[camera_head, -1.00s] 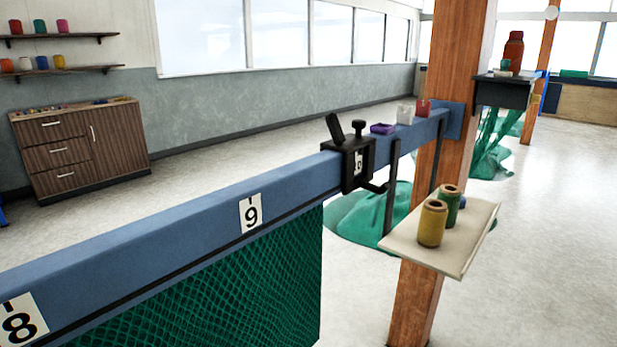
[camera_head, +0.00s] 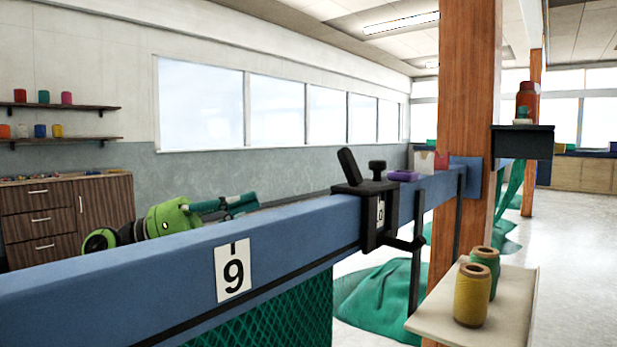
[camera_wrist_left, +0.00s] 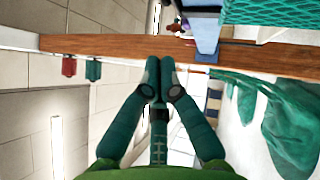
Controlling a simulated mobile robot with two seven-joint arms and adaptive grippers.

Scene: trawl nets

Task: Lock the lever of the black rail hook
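The black rail hook (camera_head: 371,213) is clamped over the blue rail (camera_head: 290,238) near the plate partly hidden behind it, right of plate 9. Its lever (camera_head: 349,167) sticks up from the top, tilted to the left. A black knob (camera_head: 377,168) stands beside the lever, and a hook arm juts out low on the front. My left gripper (camera_head: 250,202) is behind the rail, left of the hook and apart from it. In the left wrist view its teal fingers (camera_wrist_left: 160,66) are together with nothing visible between them. I cannot make out the hook there. My right gripper is not in view.
A purple item (camera_head: 403,176) and a small white box (camera_head: 425,162) sit on the rail beyond the hook, near a wooden post (camera_head: 468,90). A shelf (camera_head: 505,310) with yellow and green spools stands front right. Green net hangs below the rail.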

